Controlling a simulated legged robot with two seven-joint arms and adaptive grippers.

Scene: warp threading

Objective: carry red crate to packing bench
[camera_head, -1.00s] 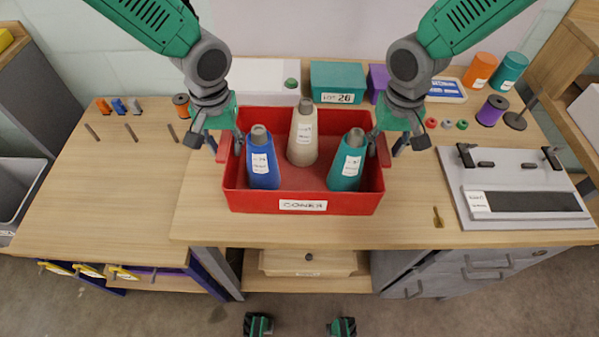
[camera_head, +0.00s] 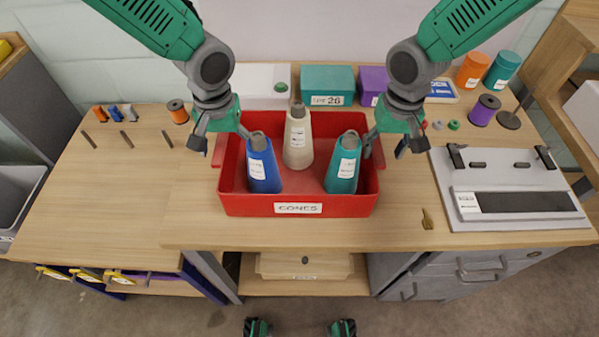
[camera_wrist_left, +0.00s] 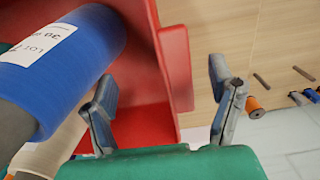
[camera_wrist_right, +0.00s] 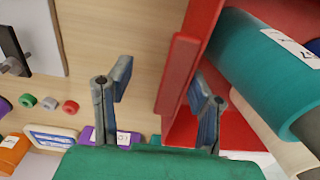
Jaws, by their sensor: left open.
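The red crate (camera_head: 235,203) rests on a wooden bench (camera_head: 190,225), its label facing me. It holds a blue cone (camera_head: 264,170), a cream cone (camera_head: 298,140) and a teal cone (camera_head: 342,170), all upright. My left gripper (camera_head: 220,140) is open at the crate's left side; in the left wrist view its fingers are either side of the crate wall (camera_wrist_left: 176,65). My right gripper (camera_head: 388,143) is open at the right side; in the right wrist view its fingers straddle the crate's side handle (camera_wrist_right: 180,75). I cannot tell whether this is the packing bench.
A teal box (camera_head: 327,82) and a purple box (camera_head: 373,82) stand behind the crate. A grey framed device (camera_head: 510,185) lies to the right, with spools (camera_head: 484,110) behind it. The bench left of the crate is mostly clear. Shelves and drawers are below.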

